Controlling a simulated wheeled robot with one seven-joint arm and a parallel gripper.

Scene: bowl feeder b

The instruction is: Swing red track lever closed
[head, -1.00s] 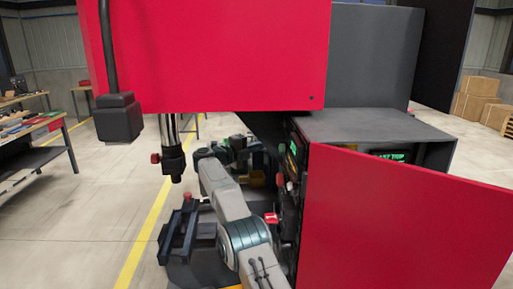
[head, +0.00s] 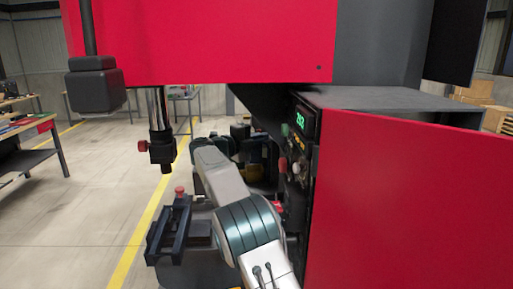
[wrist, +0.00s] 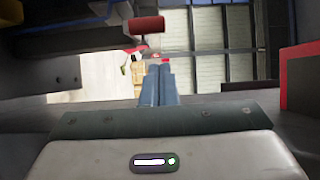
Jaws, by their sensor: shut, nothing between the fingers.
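My gripper (wrist: 158,68) is shut and empty in the wrist view, its two blue-grey fingers side by side. A red cylindrical handle (wrist: 147,25) shows above and slightly left of the fingertips, apart from them in the picture. A smaller red piece (wrist: 166,61) shows right at the fingertips; I cannot tell whether they touch. In the head view, a red-tipped lever (head: 282,164) stands on the dark side panel of the machine, and another red piece (head: 277,206) sits lower. I cannot tell which of these is the track lever. My arm reaches in left of that panel, its end partly hidden.
A large red cover (head: 200,40) hangs overhead. A red cabinet side (head: 410,200) fills the right, beside a green-lit display (head: 305,119). A dark bracket (head: 170,228) stands left of my arm. The floor farther left is open, with a workbench (head: 35,140) beyond.

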